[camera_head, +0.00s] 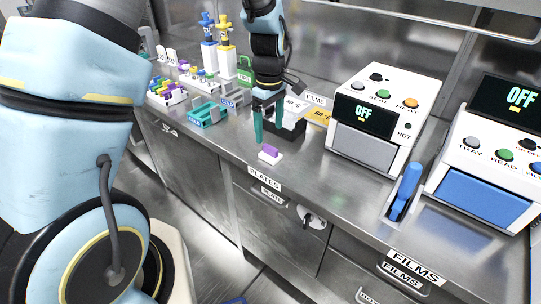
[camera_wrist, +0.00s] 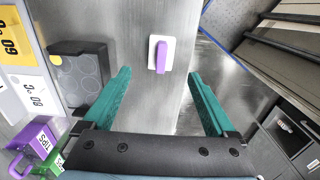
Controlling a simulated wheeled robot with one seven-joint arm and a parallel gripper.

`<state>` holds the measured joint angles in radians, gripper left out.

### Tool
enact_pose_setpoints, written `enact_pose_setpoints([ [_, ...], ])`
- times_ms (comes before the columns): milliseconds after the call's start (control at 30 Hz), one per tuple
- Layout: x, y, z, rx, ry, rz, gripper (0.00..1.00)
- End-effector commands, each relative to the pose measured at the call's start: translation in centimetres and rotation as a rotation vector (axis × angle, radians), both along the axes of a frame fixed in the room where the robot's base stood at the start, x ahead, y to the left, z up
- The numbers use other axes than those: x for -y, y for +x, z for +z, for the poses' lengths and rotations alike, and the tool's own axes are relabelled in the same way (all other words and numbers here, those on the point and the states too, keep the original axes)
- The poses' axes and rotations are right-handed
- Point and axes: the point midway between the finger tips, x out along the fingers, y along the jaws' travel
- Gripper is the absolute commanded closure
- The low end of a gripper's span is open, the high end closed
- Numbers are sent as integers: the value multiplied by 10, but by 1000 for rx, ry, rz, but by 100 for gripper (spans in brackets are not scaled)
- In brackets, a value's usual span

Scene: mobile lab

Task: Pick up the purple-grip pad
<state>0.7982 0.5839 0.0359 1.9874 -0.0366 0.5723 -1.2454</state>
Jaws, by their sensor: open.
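The purple-grip pad (camera_head: 270,154) is a small white plate with an upright purple grip. It lies on the steel counter near its front edge, above the PLATES label. In the wrist view the pad (camera_wrist: 161,54) lies beyond the fingertips, between the lines of the two fingers. My gripper (camera_head: 268,122) is open and empty, above the counter and just behind and above the pad in the head view. Its two teal fingers show wide apart in the wrist view (camera_wrist: 160,80). Nothing hides the pad in the wrist view.
A dark block with round wells (camera_wrist: 78,75) stands beside my left finger in the wrist view. White machines with OFF screens (camera_head: 384,115) stand to the right, with a blue-handled tool (camera_head: 405,190) between them. Counter around the pad is clear.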

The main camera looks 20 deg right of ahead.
Motion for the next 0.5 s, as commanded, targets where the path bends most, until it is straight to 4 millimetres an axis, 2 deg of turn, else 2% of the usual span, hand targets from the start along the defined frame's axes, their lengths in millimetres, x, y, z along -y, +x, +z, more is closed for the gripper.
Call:
enact_pose_setpoints([
  [100, -1, 0, -14, -2, 1, 0, 9],
  [333, -1, -3, -28, -2, 2, -1, 9],
  [500, 0, -7, -50, -4, 3, -1, 9],
])
